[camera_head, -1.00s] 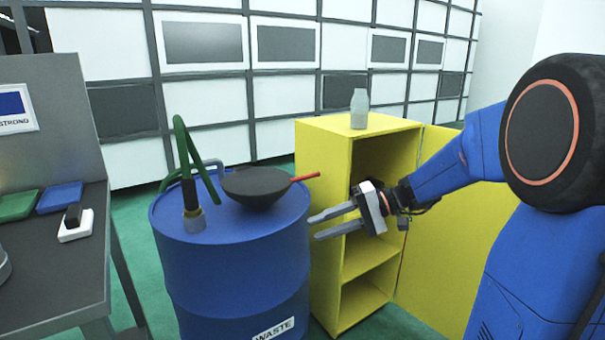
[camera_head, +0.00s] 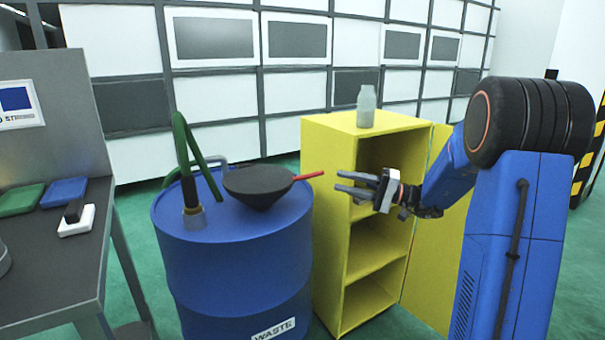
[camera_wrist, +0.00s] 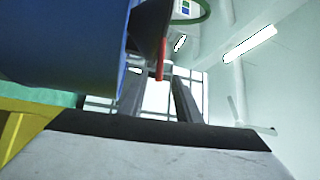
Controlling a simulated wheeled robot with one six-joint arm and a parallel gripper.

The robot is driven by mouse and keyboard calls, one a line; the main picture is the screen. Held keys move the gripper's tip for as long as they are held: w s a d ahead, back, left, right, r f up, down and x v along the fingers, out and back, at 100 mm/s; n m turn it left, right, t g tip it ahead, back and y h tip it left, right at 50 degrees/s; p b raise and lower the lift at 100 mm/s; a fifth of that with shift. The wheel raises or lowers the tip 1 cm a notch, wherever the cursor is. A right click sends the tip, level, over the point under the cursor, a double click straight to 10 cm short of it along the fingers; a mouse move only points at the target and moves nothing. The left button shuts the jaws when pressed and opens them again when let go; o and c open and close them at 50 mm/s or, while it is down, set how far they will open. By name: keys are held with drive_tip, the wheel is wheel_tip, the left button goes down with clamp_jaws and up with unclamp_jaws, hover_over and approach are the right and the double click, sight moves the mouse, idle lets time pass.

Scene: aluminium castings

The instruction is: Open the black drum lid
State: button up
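The black drum lid (camera_head: 258,184) is a shallow cone with its point down. It sits on top of the blue waste drum (camera_head: 235,265). Its red handle (camera_head: 309,175) sticks out to the right toward my gripper (camera_head: 340,181). My gripper is open and empty, with a gap between its fingers. Its fingertips point left and appear a little right of the handle's end, not touching it. In the wrist view, the red handle (camera_wrist: 160,60) and part of the dark lid (camera_wrist: 149,27) show above the fingers, with the blue drum (camera_wrist: 65,50) at left.
A yellow cabinet (camera_head: 320,215) with its door open stands close behind my gripper, with a bottle (camera_head: 366,106) on top. A green hose (camera_head: 181,150) and a grey pipe rise from the drum's left side. A dark workbench (camera_head: 45,245) is at far left.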

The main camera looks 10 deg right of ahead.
drive_tip(key=x, duration=1.3)
drive_tip(key=shift+w+a, duration=0.15)
drive_tip(key=shift+a, duration=0.15)
drive_tip(key=shift+r, duration=0.1)
clamp_jaws()
